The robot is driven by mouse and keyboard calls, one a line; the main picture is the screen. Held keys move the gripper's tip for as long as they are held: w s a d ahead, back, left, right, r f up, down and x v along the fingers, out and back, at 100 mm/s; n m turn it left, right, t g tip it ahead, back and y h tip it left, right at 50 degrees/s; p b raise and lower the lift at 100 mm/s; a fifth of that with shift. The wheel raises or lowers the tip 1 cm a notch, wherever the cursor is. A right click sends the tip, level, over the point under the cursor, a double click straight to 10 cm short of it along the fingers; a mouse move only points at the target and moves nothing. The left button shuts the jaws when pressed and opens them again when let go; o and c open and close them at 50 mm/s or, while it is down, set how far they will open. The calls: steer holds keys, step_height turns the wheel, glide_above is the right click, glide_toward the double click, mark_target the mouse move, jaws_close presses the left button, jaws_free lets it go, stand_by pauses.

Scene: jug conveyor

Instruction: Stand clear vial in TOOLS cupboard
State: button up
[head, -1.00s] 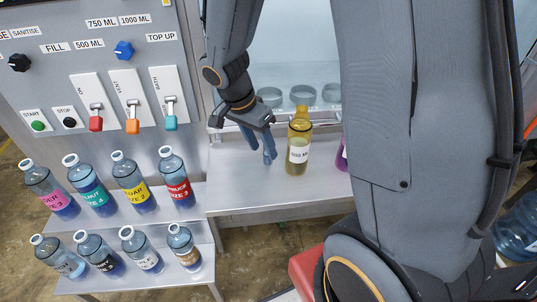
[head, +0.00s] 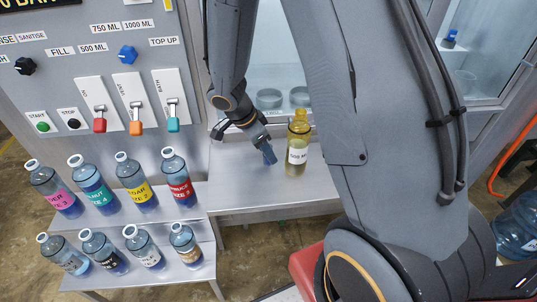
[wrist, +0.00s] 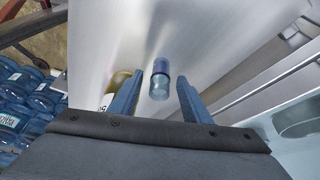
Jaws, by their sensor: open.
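A small clear vial with a blue cap (wrist: 160,80) is in the wrist view, over the bare steel table and between my two fingers. My gripper (wrist: 156,98) is open, with a finger on each side of the vial and a visible gap to each. In the head view my gripper (head: 269,155) points down, low over the steel table, left of a yellow bottle. The vial cannot be made out there. No TOOLS label is readable in either view.
The yellow bottle (head: 297,150) with a white label stands close right of my gripper. Several labelled blue bottles (head: 132,180) stand on stepped shelves at left, below a switch panel (head: 90,70). A glass-fronted cabinet (head: 500,98) stands at right. The table's front (head: 245,195) is clear.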

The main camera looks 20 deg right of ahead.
steer(key=shift+x, duration=1.1)
jaws_close()
